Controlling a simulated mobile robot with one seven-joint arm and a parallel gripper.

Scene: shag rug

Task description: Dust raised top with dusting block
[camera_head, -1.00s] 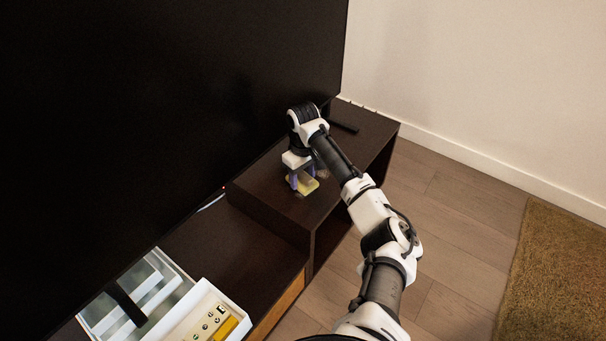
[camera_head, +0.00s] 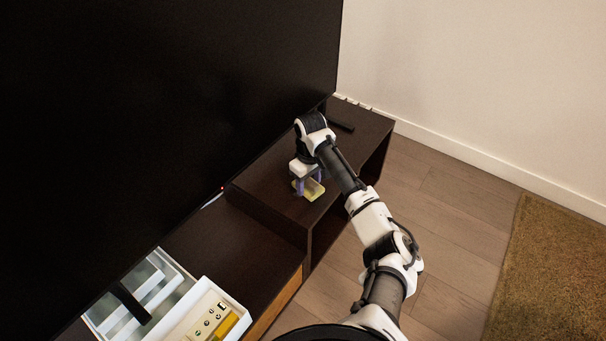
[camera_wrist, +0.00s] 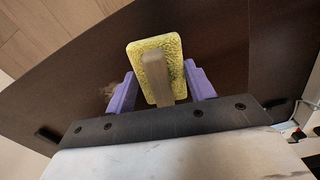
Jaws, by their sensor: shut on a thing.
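The dusting block (camera_wrist: 170,48) has a yellow fuzzy pad and a tan handle. My gripper (camera_wrist: 160,88) has purple fingers and is shut on the handle, one finger on each side. In the head view the yellow pad (camera_head: 314,192) shows below my gripper (camera_head: 307,183), low over the raised top (camera_head: 272,186) of the dark brown cabinet; I cannot tell whether it touches. A greyish dust patch (camera_wrist: 107,91) lies on the dark top beside the left finger in the wrist view.
A large black screen (camera_head: 150,100) stands along the back of the cabinet. A dark bar (camera_head: 341,126) lies at the raised top's far end. White trays (camera_head: 140,295) with items sit on the lower top. Open wood floor (camera_head: 440,230) and a rug (camera_head: 550,270) lie to the right.

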